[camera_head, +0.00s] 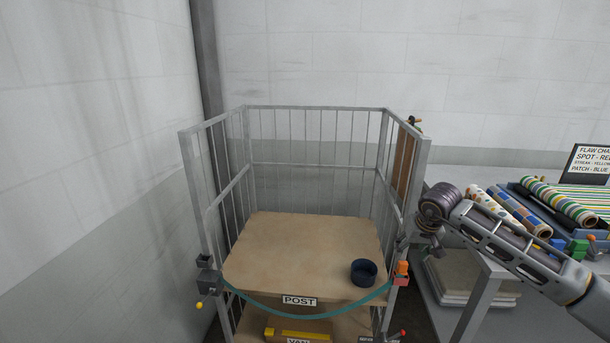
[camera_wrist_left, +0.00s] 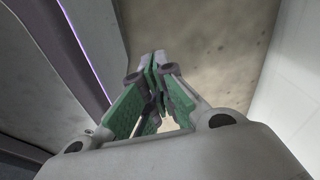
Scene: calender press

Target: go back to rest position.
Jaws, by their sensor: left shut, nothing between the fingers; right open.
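My right arm reaches in from the right in the head view. Its gripper (camera_head: 434,247) is small and partly hidden by the wrist, beside the right side of the cage trolley (camera_head: 300,163); it is open, and I see nothing held in it. My left gripper (camera_wrist_left: 158,62) shows only in the left wrist view. Its green-padded fingers are together, with nothing between them. Beyond them is a plain, blotchy beige-grey surface that I cannot identify.
A dark blue round container (camera_head: 364,272) sits on the trolley's brown shelf (camera_head: 300,240). A teal strap (camera_head: 300,315) hangs across its front. At right, a table (camera_head: 482,290) bears patterned rolls (camera_head: 520,212) and a flaw chart sign (camera_head: 590,163). Walls stand left and behind.

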